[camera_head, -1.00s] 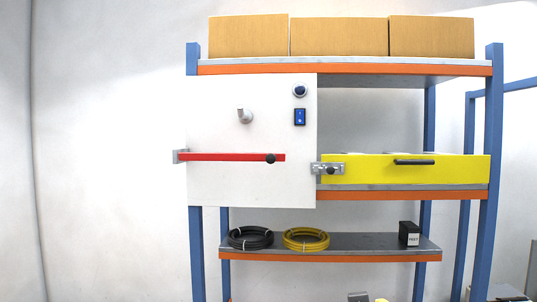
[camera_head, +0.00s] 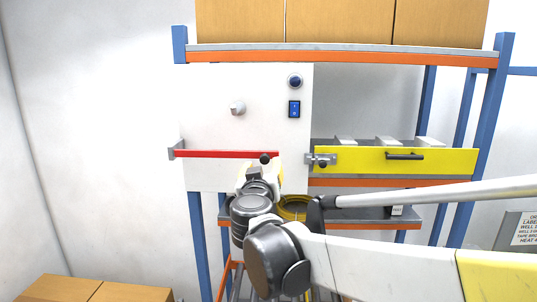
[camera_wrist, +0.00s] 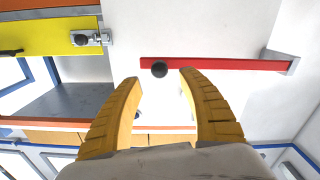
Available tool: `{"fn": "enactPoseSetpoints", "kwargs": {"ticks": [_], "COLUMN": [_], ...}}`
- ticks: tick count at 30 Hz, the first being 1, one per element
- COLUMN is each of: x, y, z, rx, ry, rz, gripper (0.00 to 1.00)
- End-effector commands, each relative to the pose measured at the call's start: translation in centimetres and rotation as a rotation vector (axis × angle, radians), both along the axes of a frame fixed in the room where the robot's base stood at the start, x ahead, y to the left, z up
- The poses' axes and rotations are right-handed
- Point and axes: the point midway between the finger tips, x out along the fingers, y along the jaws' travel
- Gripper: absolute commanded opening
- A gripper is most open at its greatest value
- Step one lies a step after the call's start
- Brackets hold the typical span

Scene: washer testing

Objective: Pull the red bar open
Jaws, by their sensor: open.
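The red bar (camera_head: 220,154) lies level across the white panel (camera_head: 210,110), with its left end at a grey bracket (camera_head: 176,150). A round black knob (camera_head: 265,158) sits near the bar's right end. In the wrist view the red bar (camera_wrist: 225,65) and the black knob (camera_wrist: 159,69) show upside down. My gripper (camera_head: 263,170) is just below the knob in the head view and partly hidden by my arm. In the wrist view my gripper's yellow fingers (camera_wrist: 157,77) are spread wide and empty, with the knob in line between their tips.
A yellow drawer front (camera_head: 440,161) with a black handle and a metal latch (camera_head: 320,160) is right of the panel. A round knob (camera_head: 238,108) and a blue switch (camera_head: 294,109) are above the bar. A yellow coil (camera_head: 292,208) lies on the lower shelf.

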Motion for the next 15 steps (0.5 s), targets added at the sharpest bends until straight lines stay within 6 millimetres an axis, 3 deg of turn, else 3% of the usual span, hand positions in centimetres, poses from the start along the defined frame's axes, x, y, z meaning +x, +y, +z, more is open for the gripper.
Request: {"fn": "enactPoseSetpoints", "kwargs": {"ticks": [6, 15], "x": [4.2, 6.2], "y": [-0.3, -0.3], "z": [0.2, 0.0], "rx": [0.0, 0.0], "ry": [0.001, 0.001], "rz": [-0.002, -0.001], "gripper": [0.48, 0.48]}}
